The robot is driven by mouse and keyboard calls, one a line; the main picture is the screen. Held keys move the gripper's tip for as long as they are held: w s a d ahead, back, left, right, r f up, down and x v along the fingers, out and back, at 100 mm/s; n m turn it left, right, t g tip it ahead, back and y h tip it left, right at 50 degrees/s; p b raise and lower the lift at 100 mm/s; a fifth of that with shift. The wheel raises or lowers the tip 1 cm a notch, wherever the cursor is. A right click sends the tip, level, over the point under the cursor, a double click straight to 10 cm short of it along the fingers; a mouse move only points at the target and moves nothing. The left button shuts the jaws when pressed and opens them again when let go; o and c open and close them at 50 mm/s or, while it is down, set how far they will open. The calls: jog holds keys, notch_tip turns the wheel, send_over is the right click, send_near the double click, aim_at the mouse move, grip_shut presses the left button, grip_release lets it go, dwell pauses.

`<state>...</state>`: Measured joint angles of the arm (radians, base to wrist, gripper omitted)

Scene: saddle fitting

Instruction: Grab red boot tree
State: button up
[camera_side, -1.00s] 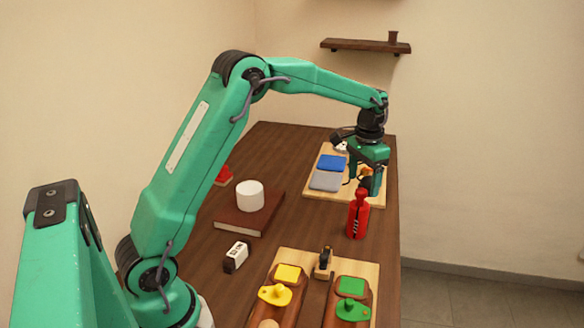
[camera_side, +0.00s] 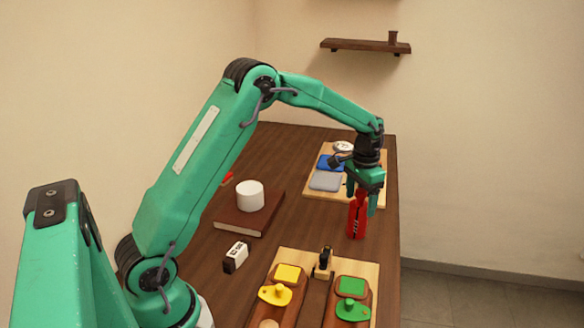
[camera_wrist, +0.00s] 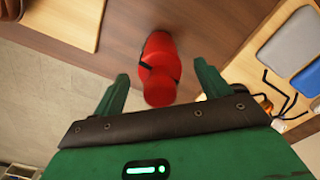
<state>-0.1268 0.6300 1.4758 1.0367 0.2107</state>
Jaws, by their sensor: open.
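The red boot tree (camera_side: 356,218), a bottle-shaped red piece with a dark mark on its front, stands upright on the table between the two pale boards. My gripper (camera_side: 360,202) points down over it, fingers apart, around its upper part in the side view. The fingers hide some of its top. In the wrist view the red boot tree (camera_wrist: 158,58) lies between the two open fingertips of my gripper (camera_wrist: 162,74), with a gap on each side. I cannot tell whether either finger touches it.
A near pale board (camera_side: 312,257) carries yellow and green knobbed pieces. A far board (camera_side: 318,193) holds blue and grey pads. A brown book (camera_side: 230,221) with a white cylinder (camera_side: 250,194) and a small black-and-white block (camera_side: 236,257) sit left. The table's right edge is close.

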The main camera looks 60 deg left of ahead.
jog(key=shift+f, duration=0.75)
jog(key=c, duration=1.5)
jog(key=shift+r, duration=0.1)
jog(key=shift+r, duration=0.8)
notch_tip(320, 180, up, 2)
jog(key=shift+r, duration=0.25)
jog(key=s+d+r, duration=0.1)
jog(key=d+r, duration=0.1)
jog(key=d, duration=0.1)
jog(key=s+d+r, duration=0.2)
jog(key=d, duration=0.2)
jog(key=s+d+r, duration=0.1)
jog(key=d+r, duration=0.1)
jog(key=d, duration=0.1)
jog(key=shift+s+d+r, duration=0.35)
jog(key=shift+r, duration=0.05)
